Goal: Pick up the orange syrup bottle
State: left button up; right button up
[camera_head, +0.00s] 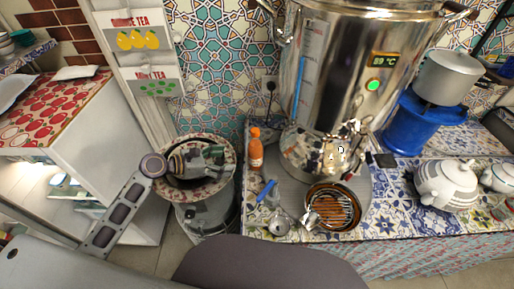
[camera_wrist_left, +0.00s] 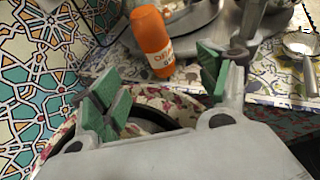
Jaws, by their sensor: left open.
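The orange syrup bottle (camera_head: 256,152) stands upright on the tiled counter, left of the large steel samovar. In the left wrist view the bottle (camera_wrist_left: 152,40) is tilted in the picture, just beyond the fingertips, with part of its printed label showing. My left gripper (camera_head: 217,155) is to the left of the bottle, over a round patterned rim, with a gap between them. In the left wrist view the gripper (camera_wrist_left: 160,92) has its green-padded fingers spread apart, with nothing held between them. My right gripper is in neither view.
The samovar (camera_head: 335,65) rises behind and to the right of the bottle. A patterned-rim bin (camera_head: 232,165) stands beside the counter, below my gripper.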

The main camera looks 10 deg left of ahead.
aim_at(249, 156)
pick_arm(q)
jog(key=shift+w+r, duration=0.1)
jog(key=shift+w, duration=0.15)
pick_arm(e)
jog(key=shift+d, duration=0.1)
pick_arm(q)
jog(key=shift+s, duration=0.1)
jog(key=shift+b+x, duration=0.3)
jog(key=shift+x, duration=3.35)
jog(key=shift+w+d, duration=0.4)
jog(key=shift+w, duration=0.1)
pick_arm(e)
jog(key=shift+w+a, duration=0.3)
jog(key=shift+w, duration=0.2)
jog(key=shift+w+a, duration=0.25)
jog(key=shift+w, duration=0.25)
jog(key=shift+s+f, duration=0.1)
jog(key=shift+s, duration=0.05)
pick_arm(q)
jog(key=shift+d+f, duration=0.1)
jog(key=shift+f, duration=0.1)
